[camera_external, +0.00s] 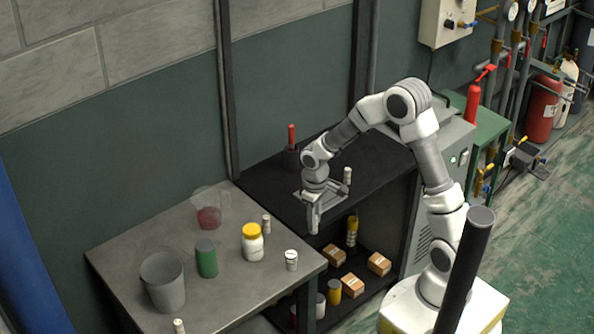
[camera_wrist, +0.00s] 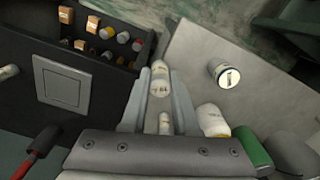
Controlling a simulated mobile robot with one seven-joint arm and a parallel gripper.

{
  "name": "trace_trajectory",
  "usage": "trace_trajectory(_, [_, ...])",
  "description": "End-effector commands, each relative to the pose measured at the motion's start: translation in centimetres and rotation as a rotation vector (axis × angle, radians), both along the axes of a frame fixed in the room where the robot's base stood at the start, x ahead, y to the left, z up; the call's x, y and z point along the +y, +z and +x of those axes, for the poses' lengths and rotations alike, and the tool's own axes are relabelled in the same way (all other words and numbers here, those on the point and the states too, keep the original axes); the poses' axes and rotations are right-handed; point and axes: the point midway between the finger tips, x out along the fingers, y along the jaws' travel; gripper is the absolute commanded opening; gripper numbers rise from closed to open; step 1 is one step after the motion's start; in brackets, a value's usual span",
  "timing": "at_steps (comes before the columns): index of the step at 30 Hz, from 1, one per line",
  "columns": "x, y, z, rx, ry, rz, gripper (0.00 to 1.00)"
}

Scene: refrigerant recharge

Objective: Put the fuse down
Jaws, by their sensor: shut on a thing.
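My gripper (camera_external: 313,226) hangs pointing down over the border between the grey table (camera_external: 222,308) and the dark bench. In the wrist view, my gripper (camera_wrist: 160,88) is shut on a white fuse (camera_wrist: 159,80) with dark print, held between the fingertips. In the external view I cannot make out the held fuse clearly. A similar small white cylinder (camera_external: 266,224) stands on the table and shows between the fingers in the wrist view (camera_wrist: 165,123). A wider labelled white cylinder (camera_external: 291,260) stands near the table's right edge; it also shows in the wrist view (camera_wrist: 226,75).
The table holds a yellow-lidded bottle (camera_external: 252,244), green can (camera_external: 206,258), grey bin (camera_external: 163,283) and clear container with red contents (camera_external: 209,214). Another small cylinder (camera_external: 347,176) stands on the dark bench (camera_external: 262,183). The table's front middle is clear.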

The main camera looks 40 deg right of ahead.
Motion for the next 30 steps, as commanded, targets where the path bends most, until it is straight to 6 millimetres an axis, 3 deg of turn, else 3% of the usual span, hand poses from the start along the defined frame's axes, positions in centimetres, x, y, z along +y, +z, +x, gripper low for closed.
trace_trajectory(1, [-1.4,-0.2,-0.6,0.000,-0.083,0.000,0.00])
trace_trajectory(6, [-3.8,-0.8,-1.7,-0.001,-0.263,0.001,0.00])
trace_trajectory(15, [-4.7,-0.9,-1.5,-0.003,-0.312,0.000,0.00])
trace_trajectory(20, [-6.9,-0.8,1.1,-0.004,-0.331,0.000,0.00])
trace_trajectory(23, [-9.6,-0.7,3.6,-0.004,-0.350,0.000,0.00])
trace_trajectory(30, [-18.2,-0.6,8.7,-0.004,-0.402,0.000,0.00])
